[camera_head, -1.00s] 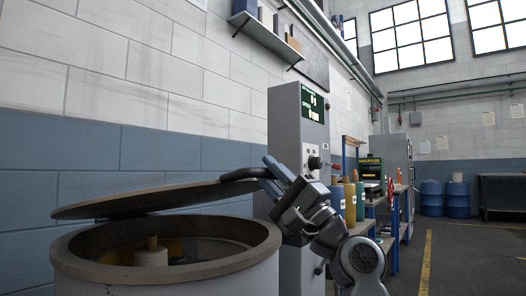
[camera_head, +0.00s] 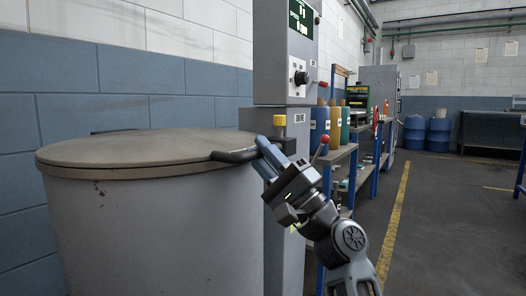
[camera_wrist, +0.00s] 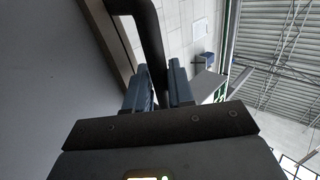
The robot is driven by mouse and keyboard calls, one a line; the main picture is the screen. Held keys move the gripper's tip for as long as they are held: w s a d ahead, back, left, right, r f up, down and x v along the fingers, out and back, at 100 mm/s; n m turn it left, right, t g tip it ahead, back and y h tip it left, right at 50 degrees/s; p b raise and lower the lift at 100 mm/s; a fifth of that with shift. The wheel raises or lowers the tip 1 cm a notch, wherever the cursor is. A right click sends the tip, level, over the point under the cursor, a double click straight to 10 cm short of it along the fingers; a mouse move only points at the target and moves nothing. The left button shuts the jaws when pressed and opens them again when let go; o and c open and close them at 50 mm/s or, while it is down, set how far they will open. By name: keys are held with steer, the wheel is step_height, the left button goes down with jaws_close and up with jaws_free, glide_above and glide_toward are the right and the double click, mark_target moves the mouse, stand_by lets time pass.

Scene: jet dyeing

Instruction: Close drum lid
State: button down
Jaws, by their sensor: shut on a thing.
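The drum (camera_head: 150,235) is a large grey cylinder at the left of the head view. Its round grey-brown lid (camera_head: 140,148) lies flat over the drum's top, and no gap at the rim shows from here. A dark curved handle (camera_head: 232,156) sticks out from the lid's right edge. My gripper (camera_head: 264,150) is shut on this handle at the lid's right side. In the wrist view the dark handle bar (camera_wrist: 150,45) runs between the two blue-grey fingers (camera_wrist: 160,88). The inside of the drum is hidden.
A grey control cabinet (camera_head: 283,70) with a display stands right behind the drum. A shelf rack (camera_head: 342,155) with coloured containers and blue barrels (camera_head: 414,132) stand farther back. Open floor with a yellow line (camera_head: 395,225) lies to the right.

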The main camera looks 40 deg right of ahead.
steer(key=shift+w+a+f, duration=0.2)
steer(key=shift+w+f, duration=0.05)
steer(key=shift+f, duration=0.25)
steer(key=c, duration=1.1)
jaws_free()
steer(key=shift+v, duration=3.9)
steer(key=shift+s+d+r, duration=0.1)
